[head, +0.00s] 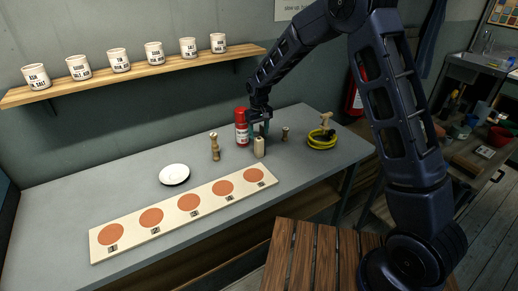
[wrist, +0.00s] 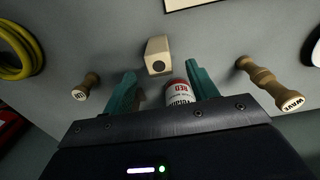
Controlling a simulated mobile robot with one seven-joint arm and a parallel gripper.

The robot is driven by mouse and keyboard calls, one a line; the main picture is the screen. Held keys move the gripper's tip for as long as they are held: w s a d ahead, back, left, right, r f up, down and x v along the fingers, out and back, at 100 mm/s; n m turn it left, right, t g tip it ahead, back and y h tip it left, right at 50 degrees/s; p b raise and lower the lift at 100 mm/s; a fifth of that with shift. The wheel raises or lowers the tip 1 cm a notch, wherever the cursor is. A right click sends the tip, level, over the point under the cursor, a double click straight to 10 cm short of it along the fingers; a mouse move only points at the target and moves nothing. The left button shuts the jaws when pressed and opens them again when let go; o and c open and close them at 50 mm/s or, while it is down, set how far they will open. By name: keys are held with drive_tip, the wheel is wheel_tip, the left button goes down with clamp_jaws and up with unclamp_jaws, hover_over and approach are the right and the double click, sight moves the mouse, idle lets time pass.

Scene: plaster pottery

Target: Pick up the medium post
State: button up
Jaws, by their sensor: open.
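A cream, square-sided post (head: 259,147) stands upright on the grey table. It is the only such post I see. In the wrist view the post (wrist: 157,56) shows a dark round hole in its end. It lies just past the fingertips, roughly centred between them. My gripper (head: 260,130) is behind the post in the head view, low over the table. In the wrist view my gripper (wrist: 160,75) has its teal fingers apart, with nothing held. I cannot tell how high the fingertips are relative to the post.
A yellow coil (head: 322,143) lies right. A white plate (head: 174,174) and a numbered board (head: 205,209) lie in front, left.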

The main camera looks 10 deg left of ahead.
sight(259, 145)
wheel_tip(259, 145, down, 8)
drive_tip(key=shift+w+f, duration=0.15)
drive_tip(key=shift+f, duration=0.05)
idle(0.3)
drive_tip(key=shift+c, duration=0.2)
drive_tip(key=c, duration=1.2)
drive_tip(key=shift+r, duration=0.1)
